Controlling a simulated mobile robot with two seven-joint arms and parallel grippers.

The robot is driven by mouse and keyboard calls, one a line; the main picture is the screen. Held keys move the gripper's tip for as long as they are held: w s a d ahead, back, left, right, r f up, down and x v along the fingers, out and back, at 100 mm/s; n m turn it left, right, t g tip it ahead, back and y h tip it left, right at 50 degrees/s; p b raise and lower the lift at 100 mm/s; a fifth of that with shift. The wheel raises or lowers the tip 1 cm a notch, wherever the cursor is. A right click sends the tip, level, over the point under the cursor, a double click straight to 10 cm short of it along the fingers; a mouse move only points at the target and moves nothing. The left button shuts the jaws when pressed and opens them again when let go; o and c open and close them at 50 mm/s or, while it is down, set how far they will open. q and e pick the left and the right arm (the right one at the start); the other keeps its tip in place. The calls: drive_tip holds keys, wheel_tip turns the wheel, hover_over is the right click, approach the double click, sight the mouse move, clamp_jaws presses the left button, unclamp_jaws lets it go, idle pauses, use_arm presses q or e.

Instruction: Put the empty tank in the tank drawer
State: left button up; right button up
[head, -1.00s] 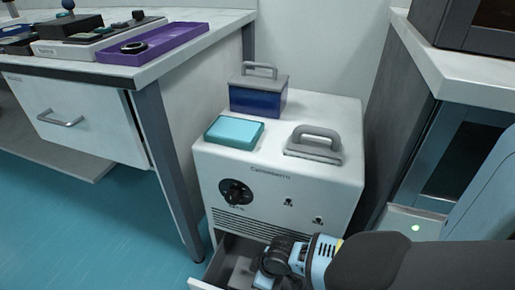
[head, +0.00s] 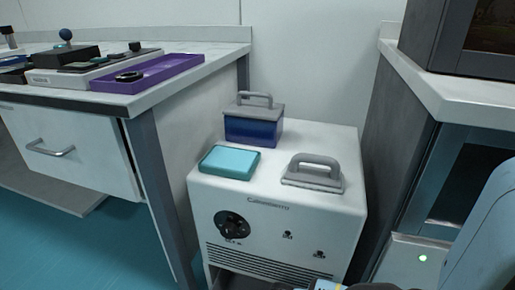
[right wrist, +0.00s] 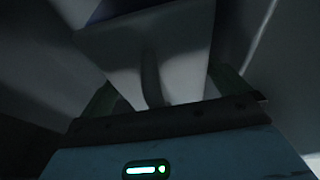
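A blue tank (head: 253,130) with a grey lid and looped handle stands upright on the white cabinet (head: 275,209). A separate grey handled piece (head: 314,172) lies at the cabinet's front right. Whether either is the empty tank I cannot tell. The drawer low in the cabinet is almost wholly below the head view; only a dark gap (head: 222,277) shows under the grille. My right gripper (right wrist: 163,88) shows in the right wrist view, its fingers wide apart around a pale, shadowed shape (right wrist: 150,65) that I cannot identify. My left gripper is out of view.
A teal box (head: 230,162) lies on the cabinet's front left. A bench with a purple tray (head: 147,85) stands at left. A dark unit with a white top (head: 450,85) stands close at right. Blue floor shows at lower left.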

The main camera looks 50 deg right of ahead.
drive_tip(key=p+v, duration=0.6)
drive_tip(key=v, duration=0.5)
drive_tip(key=shift+r, duration=0.25)
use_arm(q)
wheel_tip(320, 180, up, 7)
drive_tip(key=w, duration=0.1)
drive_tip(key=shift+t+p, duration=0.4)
use_arm(e)
drive_tip(key=shift+s+d+r, duration=0.1)
drive_tip(key=shift+s+r, duration=0.1)
drive_tip(key=shift+r, duration=0.25)
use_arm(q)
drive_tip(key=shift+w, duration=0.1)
